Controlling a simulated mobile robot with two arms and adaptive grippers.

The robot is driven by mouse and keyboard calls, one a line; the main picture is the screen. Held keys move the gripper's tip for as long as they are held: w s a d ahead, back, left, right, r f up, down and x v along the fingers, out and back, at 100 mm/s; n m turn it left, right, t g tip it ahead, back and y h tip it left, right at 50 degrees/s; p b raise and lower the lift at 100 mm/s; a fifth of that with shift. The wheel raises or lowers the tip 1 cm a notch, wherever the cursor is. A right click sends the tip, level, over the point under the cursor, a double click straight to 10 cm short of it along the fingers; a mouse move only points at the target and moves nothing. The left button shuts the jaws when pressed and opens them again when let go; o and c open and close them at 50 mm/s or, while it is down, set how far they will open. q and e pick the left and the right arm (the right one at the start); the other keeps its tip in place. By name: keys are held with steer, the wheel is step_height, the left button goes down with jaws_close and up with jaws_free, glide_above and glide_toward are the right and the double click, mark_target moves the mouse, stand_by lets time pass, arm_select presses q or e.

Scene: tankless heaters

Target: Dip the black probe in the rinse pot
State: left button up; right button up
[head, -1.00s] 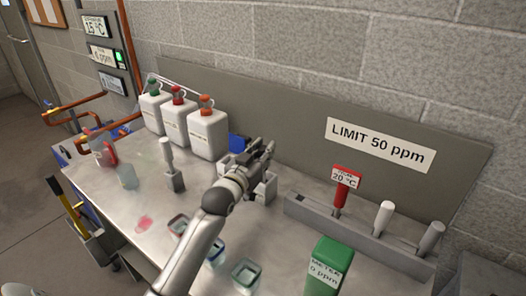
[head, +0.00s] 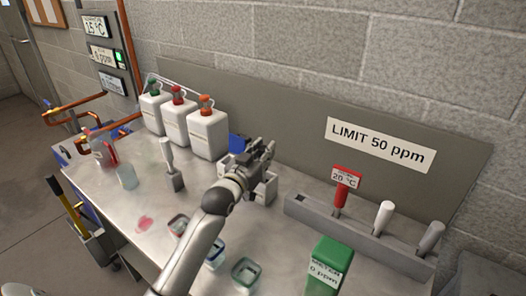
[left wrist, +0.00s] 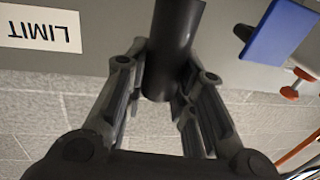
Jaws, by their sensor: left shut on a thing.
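My left gripper (head: 266,156) is over the back of the steel bench, above a small grey holder (head: 271,188). In the left wrist view its fingers (left wrist: 165,88) are shut on a dark cylinder, the black probe (left wrist: 172,50). The probe is hard to make out in the head view, and its lower end is hidden. Small open pots stand near the front of the bench: one at the left (head: 178,224), one in the middle (head: 215,253) partly behind my arm, and one at the right (head: 246,271). I cannot tell which is the rinse pot.
Three white jugs (head: 208,133) stand at the back left. A white probe stands in a grey stand (head: 176,182). A green meter (head: 328,263) and a grey rack (head: 365,239) with a red thermometer and two white-grey handles are at the right. A pink spill (head: 145,223) lies at the left.

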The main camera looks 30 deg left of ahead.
step_height(320, 180, up, 11)
steer(key=p, duration=1.1)
steer(key=shift+r, duration=0.15)
